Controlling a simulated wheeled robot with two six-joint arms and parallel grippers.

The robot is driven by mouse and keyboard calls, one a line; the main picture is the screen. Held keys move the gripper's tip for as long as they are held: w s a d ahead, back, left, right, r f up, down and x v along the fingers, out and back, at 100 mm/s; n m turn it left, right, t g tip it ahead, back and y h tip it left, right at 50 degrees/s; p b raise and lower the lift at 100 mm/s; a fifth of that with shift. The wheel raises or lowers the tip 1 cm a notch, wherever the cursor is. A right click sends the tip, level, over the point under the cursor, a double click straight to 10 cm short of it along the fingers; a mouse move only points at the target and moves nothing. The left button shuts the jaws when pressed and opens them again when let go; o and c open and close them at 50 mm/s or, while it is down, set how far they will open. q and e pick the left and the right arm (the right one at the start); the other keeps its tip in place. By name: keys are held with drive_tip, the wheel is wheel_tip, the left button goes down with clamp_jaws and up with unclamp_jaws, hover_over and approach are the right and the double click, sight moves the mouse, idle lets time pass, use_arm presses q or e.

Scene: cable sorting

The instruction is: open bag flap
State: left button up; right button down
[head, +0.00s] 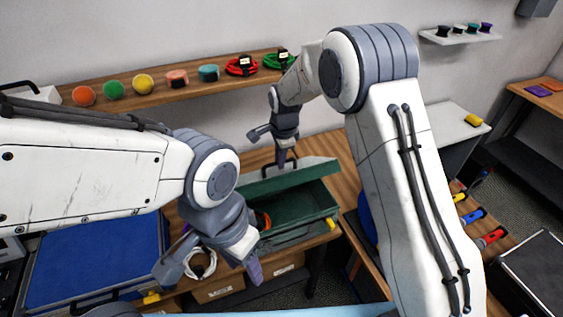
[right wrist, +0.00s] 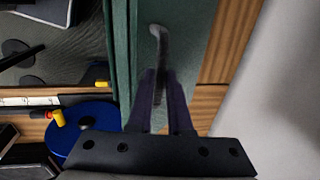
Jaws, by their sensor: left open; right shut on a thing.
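The green bag (head: 330,207) stands on the wooden table, its dark inside partly visible from above. Its flap (head: 318,172) is raised along the back side, with a dark handle (right wrist: 156,42) on it. My right gripper (head: 286,155) is at the flap's upper edge, and in the right wrist view its fingers (right wrist: 160,100) are shut around the handle. My left gripper (head: 210,272) is open and empty in front and to the left of the bag. My left arm hides the bag's left part.
A white coiled cable (head: 200,262) lies by my left gripper. A blue-lined tray (head: 95,262) is at the left. Cable spools, including an orange one (head: 84,96), line the wall shelf (head: 190,92) behind. Colored-handled tools, one red (head: 490,238), lie at the right.

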use_arm(q)
drive_tip(key=shift+f, duration=0.1)
use_arm(e)
drive_tip(key=shift+w+f, duration=0.1)
drive_tip(key=shift+f, duration=0.15)
drive_tip(key=c, duration=0.8)
unclamp_jaws()
drive_tip(key=shift+w+f, duration=0.1)
drive_tip(key=shift+c, duration=0.2)
drive_tip(key=shift+w+a, duration=0.15)
use_arm(q)
drive_tip(key=shift+w, duration=0.15)
